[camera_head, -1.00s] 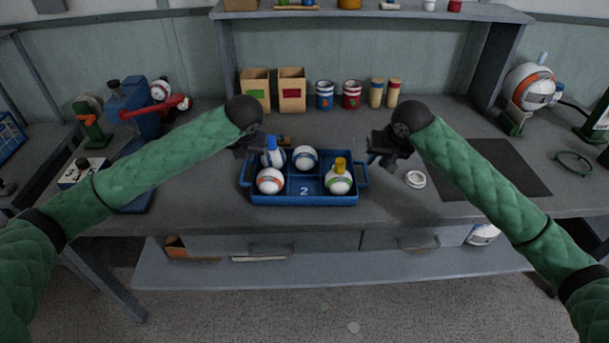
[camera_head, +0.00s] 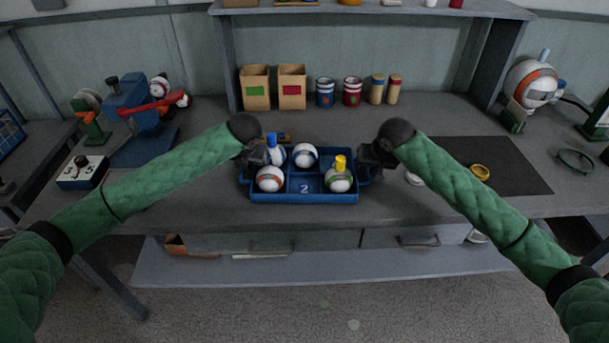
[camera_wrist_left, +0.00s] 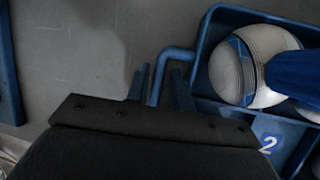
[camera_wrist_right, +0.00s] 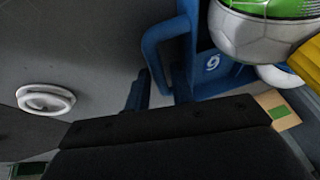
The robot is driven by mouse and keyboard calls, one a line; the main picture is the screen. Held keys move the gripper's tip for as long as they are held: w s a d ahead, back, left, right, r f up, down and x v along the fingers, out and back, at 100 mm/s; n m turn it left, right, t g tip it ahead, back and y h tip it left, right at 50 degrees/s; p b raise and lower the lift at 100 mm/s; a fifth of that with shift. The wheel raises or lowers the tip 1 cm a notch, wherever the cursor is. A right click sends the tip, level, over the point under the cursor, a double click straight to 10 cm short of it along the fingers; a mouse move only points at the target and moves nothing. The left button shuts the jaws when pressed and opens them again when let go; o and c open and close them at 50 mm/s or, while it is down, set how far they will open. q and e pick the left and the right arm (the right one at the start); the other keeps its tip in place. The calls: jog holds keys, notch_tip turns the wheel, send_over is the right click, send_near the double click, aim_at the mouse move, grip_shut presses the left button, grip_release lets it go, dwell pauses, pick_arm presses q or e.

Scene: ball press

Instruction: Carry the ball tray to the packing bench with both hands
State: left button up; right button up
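The blue ball tray (camera_head: 305,197), marked 2, stands on the grey bench. It holds several white balls, including an orange-banded ball (camera_head: 269,179), a ball (camera_head: 305,155) at the back, and a green-banded ball (camera_head: 339,179) with a yellow cap. A blue-capped ball (camera_head: 275,154) is partly hidden by my left gripper (camera_head: 254,157). In the left wrist view the left gripper's open fingers (camera_wrist_left: 160,88) stand either side of the tray's handle (camera_wrist_left: 168,55). My right gripper (camera_head: 374,163) is at the right handle (camera_wrist_right: 150,50); its open fingers (camera_wrist_right: 158,92) stand around it, with gaps visible.
Two cardboard boxes (camera_head: 255,93) and several cans (camera_head: 351,93) stand behind the tray. A white ring (camera_wrist_right: 46,100) lies right of the tray. A blue press with a red handle (camera_head: 140,110) stands left.

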pick_arm(q)
grip_shut()
pick_arm(e)
grip_shut()
pick_arm(q)
jog(key=shift+r, duration=0.15)
pick_arm(e)
jog(key=shift+r, duration=0.1)
